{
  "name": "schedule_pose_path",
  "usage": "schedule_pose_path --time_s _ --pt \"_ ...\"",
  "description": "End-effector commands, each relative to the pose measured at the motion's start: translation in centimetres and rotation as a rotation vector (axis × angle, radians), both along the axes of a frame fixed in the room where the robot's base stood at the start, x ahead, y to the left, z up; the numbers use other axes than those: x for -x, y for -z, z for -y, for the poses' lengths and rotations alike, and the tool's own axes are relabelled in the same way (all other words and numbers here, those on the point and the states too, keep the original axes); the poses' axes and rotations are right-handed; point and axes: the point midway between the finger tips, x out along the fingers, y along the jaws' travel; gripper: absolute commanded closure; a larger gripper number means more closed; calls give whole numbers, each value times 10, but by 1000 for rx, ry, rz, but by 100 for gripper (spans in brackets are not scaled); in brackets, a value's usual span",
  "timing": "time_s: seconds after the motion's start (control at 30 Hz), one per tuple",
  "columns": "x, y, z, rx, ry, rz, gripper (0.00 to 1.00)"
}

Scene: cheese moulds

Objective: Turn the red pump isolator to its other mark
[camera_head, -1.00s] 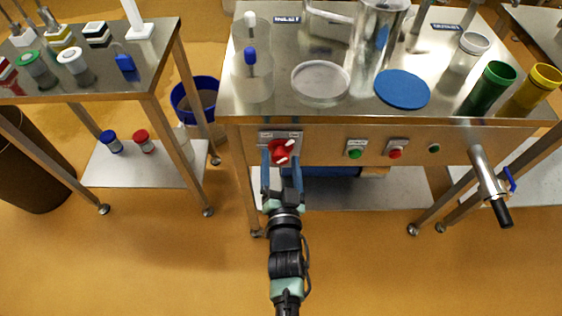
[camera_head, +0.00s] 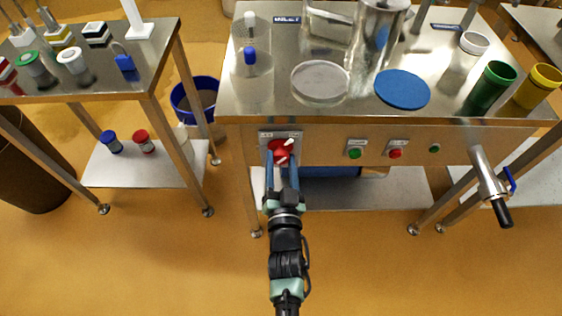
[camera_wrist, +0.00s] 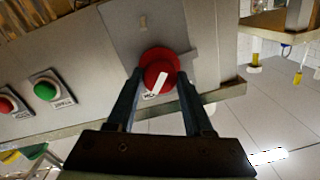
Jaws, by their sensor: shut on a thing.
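The red pump isolator (camera_head: 281,151) is a round red knob with a white pointer bar, on a grey plate on the front panel of the steel table. It also shows in the wrist view (camera_wrist: 159,70), with its white bar slanting and a partly hidden label below it. My gripper (camera_head: 282,166) reaches up to it from below. In the wrist view my gripper's two dark fingers (camera_wrist: 158,90) stand on either side of the red knob, shut on it. The fingers cover the knob's sides and part of the plate's lettering.
A green button (camera_head: 354,153) and a red button (camera_head: 395,153) sit on the same panel to the right. Jars and a blue disc (camera_head: 402,89) stand on the tabletop above. Floor in front is clear.

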Motion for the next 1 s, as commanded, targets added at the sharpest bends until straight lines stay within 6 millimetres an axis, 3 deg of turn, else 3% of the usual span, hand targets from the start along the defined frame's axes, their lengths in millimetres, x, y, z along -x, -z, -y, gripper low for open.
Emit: schedule_pose_path --time_s 1.0 --pt "0 2 -2 931 -2 1 100"
